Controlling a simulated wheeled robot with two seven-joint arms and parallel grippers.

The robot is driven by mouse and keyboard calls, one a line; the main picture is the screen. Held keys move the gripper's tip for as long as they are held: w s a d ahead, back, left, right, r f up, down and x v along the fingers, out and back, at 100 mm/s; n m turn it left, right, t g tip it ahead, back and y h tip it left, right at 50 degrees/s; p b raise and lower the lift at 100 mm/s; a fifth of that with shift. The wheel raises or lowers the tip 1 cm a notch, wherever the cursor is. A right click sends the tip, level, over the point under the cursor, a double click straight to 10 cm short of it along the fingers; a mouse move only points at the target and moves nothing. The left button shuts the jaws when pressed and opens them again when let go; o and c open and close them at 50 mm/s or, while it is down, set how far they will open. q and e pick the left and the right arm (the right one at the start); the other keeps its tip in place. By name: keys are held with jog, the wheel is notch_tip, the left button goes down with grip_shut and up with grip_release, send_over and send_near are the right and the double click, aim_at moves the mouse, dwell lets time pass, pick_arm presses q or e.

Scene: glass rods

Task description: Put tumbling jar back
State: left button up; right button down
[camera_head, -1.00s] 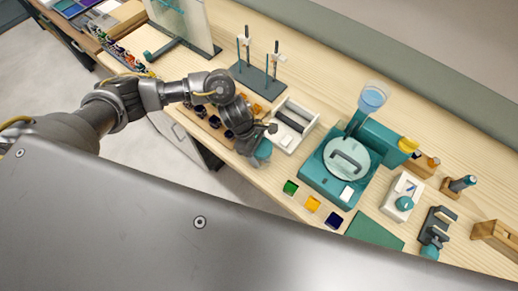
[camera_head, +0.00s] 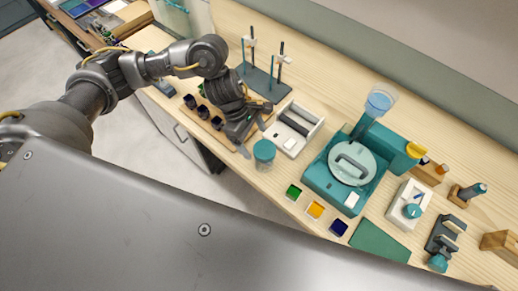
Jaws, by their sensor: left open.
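The tumbling jar (camera_head: 264,154), a clear jar with a teal lid, stands upright near the front edge of the wooden bench. The white tumbler base (camera_head: 307,132) with dark rollers is just behind it and to the right; no jar lies on the rollers. My left gripper (camera_head: 254,134) is open, its fingers just left of and behind the jar. They look empty; I cannot tell whether a finger touches the jar. My right gripper is not in view.
A teal machine (camera_head: 318,179) with a round plate stands right of the tumbler. A stand with rods (camera_head: 262,84) is behind my gripper.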

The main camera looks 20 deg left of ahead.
pick_arm(q)
jog(key=shift+b+v, duration=0.3)
jog(key=shift+v, duration=1.55)
